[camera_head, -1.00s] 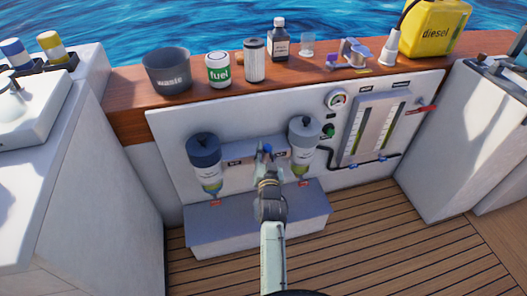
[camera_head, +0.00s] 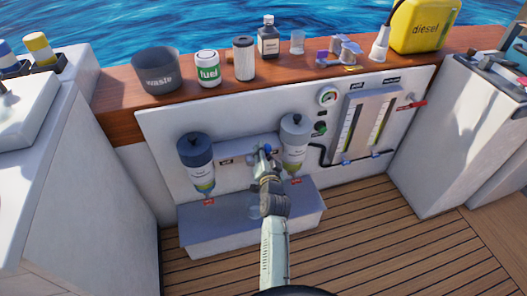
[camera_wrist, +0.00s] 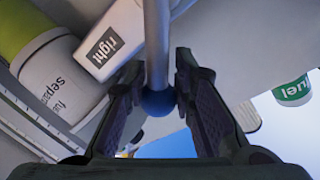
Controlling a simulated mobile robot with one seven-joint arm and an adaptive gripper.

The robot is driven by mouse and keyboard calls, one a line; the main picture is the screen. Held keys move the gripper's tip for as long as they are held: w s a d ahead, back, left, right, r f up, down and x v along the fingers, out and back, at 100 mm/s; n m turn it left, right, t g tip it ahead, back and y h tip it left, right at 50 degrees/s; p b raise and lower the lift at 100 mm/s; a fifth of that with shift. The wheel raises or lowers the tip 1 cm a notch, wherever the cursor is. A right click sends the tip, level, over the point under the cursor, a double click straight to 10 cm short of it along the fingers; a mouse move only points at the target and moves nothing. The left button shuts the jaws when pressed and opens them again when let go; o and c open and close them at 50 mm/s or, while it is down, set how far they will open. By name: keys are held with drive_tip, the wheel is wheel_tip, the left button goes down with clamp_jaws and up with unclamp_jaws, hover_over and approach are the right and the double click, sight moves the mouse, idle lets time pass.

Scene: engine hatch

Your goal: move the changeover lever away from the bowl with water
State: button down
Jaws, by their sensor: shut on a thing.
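The changeover lever is a grey rod (camera_wrist: 157,40) with a blue ball knob (camera_wrist: 158,103), seen between my fingers in the wrist view. My gripper (camera_head: 263,150) is shut on the lever at its knob, between the two fuel separators in the head view, nearer the right one. The left separator (camera_head: 196,150) has a dark blue top and a clear bowl (camera_head: 204,186) below. I cannot tell which bowl holds water. A "right" label (camera_wrist: 110,42) shows beside the rod.
A grey step (camera_head: 195,232) juts out below the separators. A gauge (camera_head: 328,97) and sight-tube panel (camera_head: 368,125) are to the right. On the wooden ledge stand a waste bin (camera_head: 157,72), fuel can (camera_head: 207,68), bottle (camera_head: 268,38) and diesel canister (camera_head: 423,27).

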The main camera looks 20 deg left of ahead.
drive_tip(key=shift+w+d, duration=0.1)
drive_tip(key=shift+d, duration=0.1)
drive_tip(key=c, duration=1.6)
unclamp_jaws()
drive_tip(key=shift+o, duration=0.2)
drive_tip(key=shift+s+d, duration=0.15)
drive_tip(key=shift+s, duration=0.25)
drive_tip(key=v, duration=0.6)
drive_tip(key=shift+s+d, duration=0.2)
drive_tip(key=shift+s, duration=0.05)
drive_tip(key=shift+r, duration=0.1)
